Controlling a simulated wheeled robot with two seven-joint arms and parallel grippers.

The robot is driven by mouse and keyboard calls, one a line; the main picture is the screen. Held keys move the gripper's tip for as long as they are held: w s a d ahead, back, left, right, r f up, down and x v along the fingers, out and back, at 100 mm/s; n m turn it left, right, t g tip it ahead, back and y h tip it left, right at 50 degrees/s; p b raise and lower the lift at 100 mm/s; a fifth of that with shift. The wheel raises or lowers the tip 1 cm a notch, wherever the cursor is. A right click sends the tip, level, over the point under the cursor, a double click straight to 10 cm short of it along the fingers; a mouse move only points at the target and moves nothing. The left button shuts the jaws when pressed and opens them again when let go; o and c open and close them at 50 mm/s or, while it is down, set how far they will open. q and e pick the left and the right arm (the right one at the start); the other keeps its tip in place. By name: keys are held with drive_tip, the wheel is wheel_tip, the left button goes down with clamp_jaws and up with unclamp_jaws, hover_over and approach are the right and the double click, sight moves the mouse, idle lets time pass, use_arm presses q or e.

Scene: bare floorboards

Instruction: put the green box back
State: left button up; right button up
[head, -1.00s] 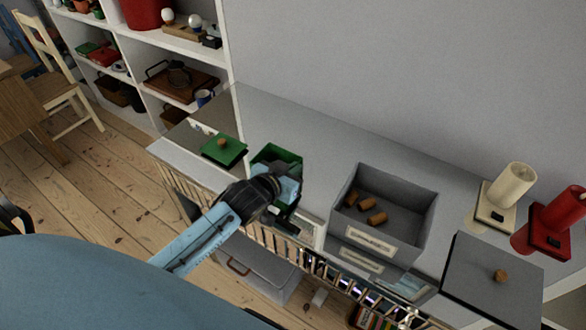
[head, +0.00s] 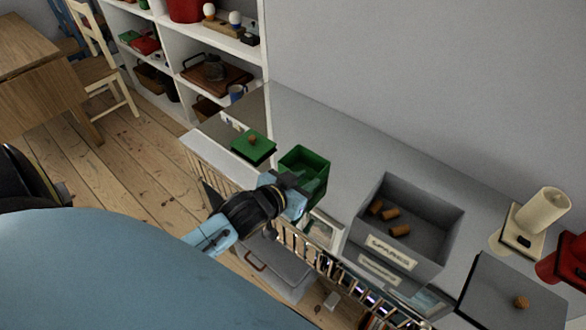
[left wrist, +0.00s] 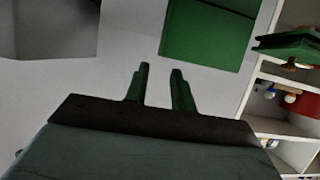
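The open green box (head: 318,184) stands upright on the grey top of a low unit in the head view. Its inside looks empty. In the left wrist view the green box (left wrist: 208,35) shows beyond the fingers. Its green lid (head: 253,147) with a cork knob lies to its left, apart from it; the lid (left wrist: 285,44) also shows in the wrist view. My left gripper (head: 297,200) is at the front side of the box. Its fingers (left wrist: 160,70) stand apart with nothing between them. Whether a finger touches the box is unclear. My right gripper is out of view.
A grey box (head: 385,248) holding cork pieces stands right of the green box. A grey lid (head: 510,290), a cream lamp (head: 540,212) and a red one (head: 565,262) are farther right. A white shelf (head: 225,45) stands behind at left.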

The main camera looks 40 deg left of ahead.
use_arm(q)
drive_tip(key=v, duration=0.5)
